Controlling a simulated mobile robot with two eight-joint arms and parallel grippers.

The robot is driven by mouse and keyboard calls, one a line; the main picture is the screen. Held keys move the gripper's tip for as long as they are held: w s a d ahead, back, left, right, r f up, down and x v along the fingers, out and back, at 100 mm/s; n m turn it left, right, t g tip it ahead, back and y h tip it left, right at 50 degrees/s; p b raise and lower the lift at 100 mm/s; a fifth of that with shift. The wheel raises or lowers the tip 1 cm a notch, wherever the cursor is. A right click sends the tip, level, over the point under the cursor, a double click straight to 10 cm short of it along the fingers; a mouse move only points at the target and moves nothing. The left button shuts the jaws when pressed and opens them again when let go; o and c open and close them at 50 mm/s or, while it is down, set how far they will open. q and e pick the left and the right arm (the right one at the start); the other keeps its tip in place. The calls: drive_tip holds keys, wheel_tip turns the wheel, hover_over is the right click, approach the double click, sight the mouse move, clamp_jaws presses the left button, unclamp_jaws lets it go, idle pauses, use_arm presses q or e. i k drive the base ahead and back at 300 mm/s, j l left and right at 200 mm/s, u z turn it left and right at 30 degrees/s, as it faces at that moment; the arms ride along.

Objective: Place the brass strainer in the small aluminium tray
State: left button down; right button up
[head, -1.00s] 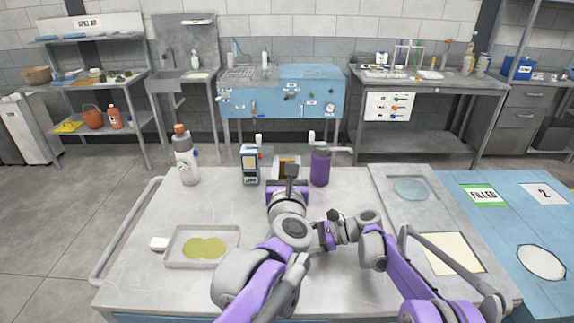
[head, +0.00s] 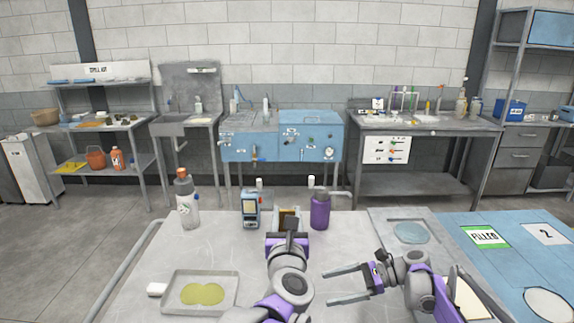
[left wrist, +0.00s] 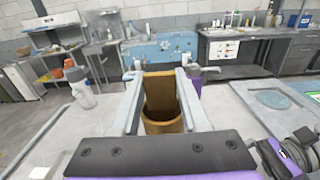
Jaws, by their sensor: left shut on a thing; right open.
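The brass strainer (left wrist: 163,98) is a brass-coloured cup with a tall flat back, held between the two fingers of my left gripper (left wrist: 160,84). In the head view the strainer (head: 289,214) is mostly hidden behind my left gripper (head: 288,226), toward the table's far edge. Whether it touches the table I cannot tell. A small shallow aluminium tray (head: 232,283) lies at the left of the table, with a yellow-green puddle inside; the strainer is beyond it to the right. My right gripper (head: 331,285) is open and empty, its fingers pointing left over the table.
A white bottle (head: 187,205), a handheld meter (head: 250,208) and a purple bottle (head: 320,211) stand along the far edge. A small white block (head: 156,289) lies beside the tray. A grey panel with a pale blue disc (head: 410,233) is at the right.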

sight(203, 293)
drive_tip(key=k, duration=0.9)
